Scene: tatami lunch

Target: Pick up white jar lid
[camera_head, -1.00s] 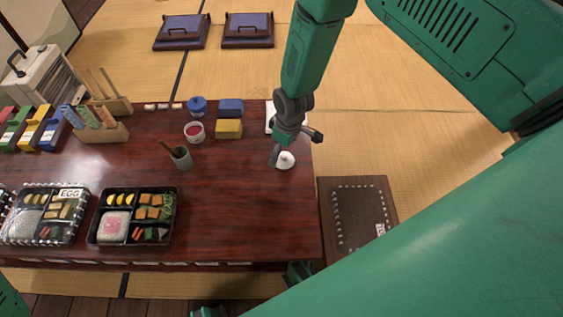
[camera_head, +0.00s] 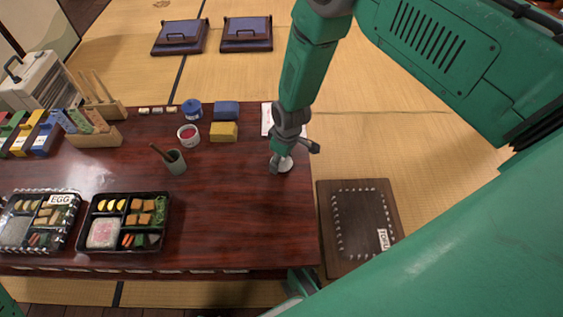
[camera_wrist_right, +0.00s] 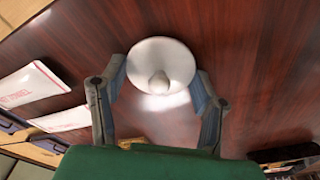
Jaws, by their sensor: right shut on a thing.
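The white jar lid (camera_head: 286,165) is round with a small knob. It is near the right end of the dark red table. In the right wrist view the lid (camera_wrist_right: 160,60) shows whole, with its knob facing the camera between the two fingers. My right gripper (camera_head: 281,160) is over the lid and shut on it, hiding part of it in the head view. I cannot tell whether the lid is clear of the tabletop. My left gripper is not in view.
A white paper item (camera_head: 267,119) lies behind the gripper. A yellow box (camera_head: 223,132), a blue box (camera_head: 226,110), a red-filled cup (camera_head: 188,135) and a grey-green cup (camera_head: 175,162) stand to the left. Bento boxes (camera_head: 125,248) are farther left. The front right tabletop is clear.

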